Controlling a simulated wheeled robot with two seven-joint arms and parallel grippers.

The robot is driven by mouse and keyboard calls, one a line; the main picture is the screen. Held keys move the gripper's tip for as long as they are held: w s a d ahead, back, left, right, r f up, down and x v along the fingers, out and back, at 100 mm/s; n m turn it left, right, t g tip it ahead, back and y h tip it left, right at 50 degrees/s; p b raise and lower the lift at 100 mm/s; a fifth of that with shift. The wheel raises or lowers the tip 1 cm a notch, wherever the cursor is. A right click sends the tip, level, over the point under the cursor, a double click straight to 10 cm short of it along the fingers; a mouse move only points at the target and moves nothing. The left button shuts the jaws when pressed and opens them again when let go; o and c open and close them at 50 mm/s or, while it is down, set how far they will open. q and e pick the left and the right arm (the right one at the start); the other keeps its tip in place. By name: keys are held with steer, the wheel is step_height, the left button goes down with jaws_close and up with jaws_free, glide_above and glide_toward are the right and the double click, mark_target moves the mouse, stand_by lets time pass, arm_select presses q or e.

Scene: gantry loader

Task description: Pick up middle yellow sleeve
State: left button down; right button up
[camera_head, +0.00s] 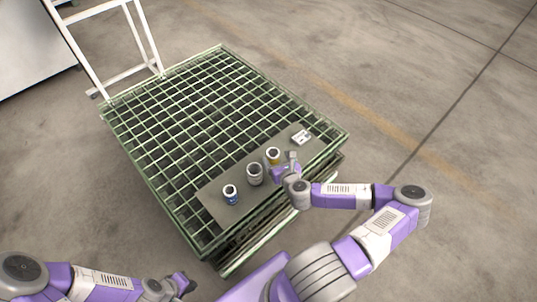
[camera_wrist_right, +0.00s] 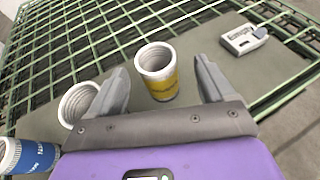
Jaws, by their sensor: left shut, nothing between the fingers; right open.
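The yellow sleeve (camera_head: 273,154) stands upright on a grey board on the green grid pallet. In the right wrist view the yellow sleeve (camera_wrist_right: 157,72) has a white open top and a yellow band, and it stands between and just beyond the two open fingers of my right gripper (camera_wrist_right: 165,82). The gripper does not appear to hold it. My left gripper (camera_head: 186,283) is shut and empty at the bottom left, away from the pallet.
A grey-white sleeve (camera_head: 254,174) stands left of the yellow one, and a blue sleeve (camera_head: 231,194) further left. A small white device (camera_head: 301,137) lies at the right of the grey board (camera_head: 212,188). The green grid (camera_head: 185,110) behind is empty. A white frame (camera_head: 110,45) stands at the back left.

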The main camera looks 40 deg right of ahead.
mark_target(271, 152)
steer(key=shift+w+d+f, duration=0.1)
steer(key=shift+w+f, duration=0.15)
steer(key=shift+w, duration=0.15)
steer(key=b+x, duration=0.2)
steer(key=x, duration=0.1)
steer(key=shift+w+f, duration=0.15)
steer(key=shift+w, duration=0.15)
steer(key=shift+w+d+f, duration=0.1)
steer(key=shift+w+d, duration=0.05)
steer(key=shift+w, duration=0.4)
steer(key=c, duration=1.3)
